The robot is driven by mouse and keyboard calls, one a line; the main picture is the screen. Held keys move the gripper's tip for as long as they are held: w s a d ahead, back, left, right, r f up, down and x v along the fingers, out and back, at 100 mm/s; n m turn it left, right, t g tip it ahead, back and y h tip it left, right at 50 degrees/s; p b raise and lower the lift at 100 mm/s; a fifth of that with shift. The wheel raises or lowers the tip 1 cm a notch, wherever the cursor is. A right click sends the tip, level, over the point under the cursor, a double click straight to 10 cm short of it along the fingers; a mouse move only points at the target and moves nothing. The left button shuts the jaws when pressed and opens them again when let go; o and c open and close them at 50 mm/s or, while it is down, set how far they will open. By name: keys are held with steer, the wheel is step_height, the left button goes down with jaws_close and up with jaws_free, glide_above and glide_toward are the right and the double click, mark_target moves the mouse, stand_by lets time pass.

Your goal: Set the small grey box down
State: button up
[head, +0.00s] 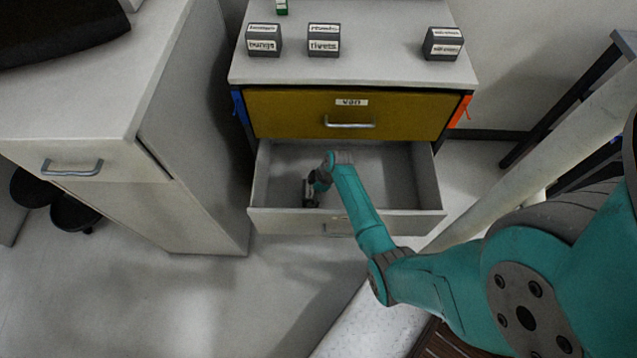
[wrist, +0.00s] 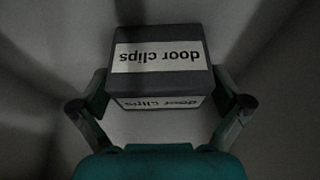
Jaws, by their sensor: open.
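The small grey box (wrist: 160,48), with white "door clips" labels upside down in the wrist view, is inside the open lower drawer (head: 392,172). My gripper (wrist: 160,92) is open, with one finger on each side of the box's near end. Whether the fingertips touch the box is hard to tell. In the head view my gripper (head: 312,192) reaches down into the left part of the drawer and largely hides the box. The box's underside is hidden, but it appears to be at the drawer floor.
Several labelled grey boxes stand on the cabinet top (head: 372,68), including a rivets box (head: 324,40) and one at the right (head: 443,44). The yellow upper drawer (head: 290,116) is shut above the open one. A grey cabinet (head: 185,150) stands left. The drawer's right half is empty.

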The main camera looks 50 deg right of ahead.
steer(key=v, duration=1)
steer(key=shift+s+r, duration=0.15)
steer(key=shift+r, duration=0.2)
